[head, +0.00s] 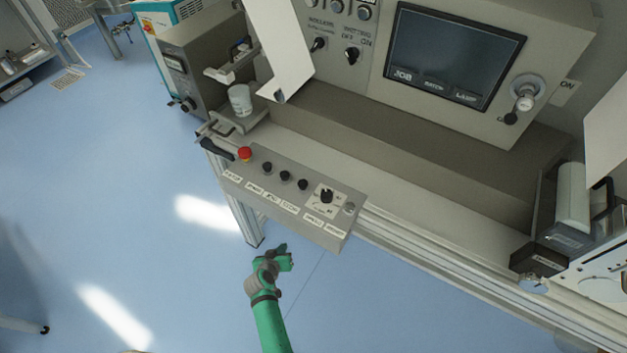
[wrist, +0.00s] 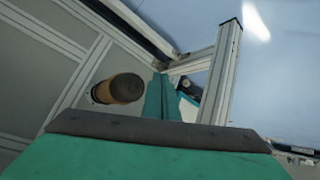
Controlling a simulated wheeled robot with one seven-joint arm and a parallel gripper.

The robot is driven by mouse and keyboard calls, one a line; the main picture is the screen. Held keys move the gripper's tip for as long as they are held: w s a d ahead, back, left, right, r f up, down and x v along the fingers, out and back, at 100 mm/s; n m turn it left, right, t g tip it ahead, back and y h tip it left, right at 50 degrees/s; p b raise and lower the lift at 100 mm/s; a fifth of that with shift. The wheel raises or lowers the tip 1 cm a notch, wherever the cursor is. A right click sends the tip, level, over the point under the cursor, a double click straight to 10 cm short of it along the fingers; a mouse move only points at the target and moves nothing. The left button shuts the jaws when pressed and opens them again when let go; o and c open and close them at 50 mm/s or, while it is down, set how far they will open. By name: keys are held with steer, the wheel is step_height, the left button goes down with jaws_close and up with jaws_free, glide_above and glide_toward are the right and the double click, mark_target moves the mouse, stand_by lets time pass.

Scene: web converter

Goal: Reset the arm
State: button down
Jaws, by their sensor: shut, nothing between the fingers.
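My green arm reaches up from the bottom of the head view. My gripper (head: 284,256) is at its end, over the blue floor, just below the front of the control box in the picture. In the wrist view my gripper's teal fingers (wrist: 164,98) are together, with nothing seen between them. The arm appears apart from the machine in the head view, though its exact distance from the control box is unclear.
The grey control box (head: 290,195) has a red button (head: 244,153), several black knobs and a switch. Above it is a panel with a dark screen (head: 455,55). A white cup (head: 240,99) stands at left. A metal frame post (wrist: 222,75) and a brown-black cylinder (wrist: 119,89) are close in the wrist view. Open floor (head: 120,200) lies left.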

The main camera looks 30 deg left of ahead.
steer(key=s+d+r+m+t+y, duration=0.1)
steer(key=s+d+r, duration=0.2)
steer(key=s+d, duration=0.45)
steer(key=s+d+r+m, duration=0.1)
steer(key=s+d+r, duration=0.3)
steer(key=d, duration=0.7)
steer(key=s+d+r+m+t+h, duration=0.1)
steer(key=s+d+r, duration=0.3)
steer(key=r, duration=0.5)
steer(key=s+d+r+m+t+h, duration=0.1)
steer(key=s+d+r, duration=0.3)
steer(key=r, duration=0.5)
steer(key=s+d+r+m+t+h, duration=0.1)
steer(key=s+d+r+m+t, duration=0.1)
steer(key=s+d+r, duration=0.3)
step_height(320, 180, up, 4)
steer(key=shift+s+r+m+t, duration=0.1)
steer(key=shift+s+m+t, duration=0.2)
steer(key=shift+s+t, duration=0.3)
steer(key=shift+d, duration=0.1)
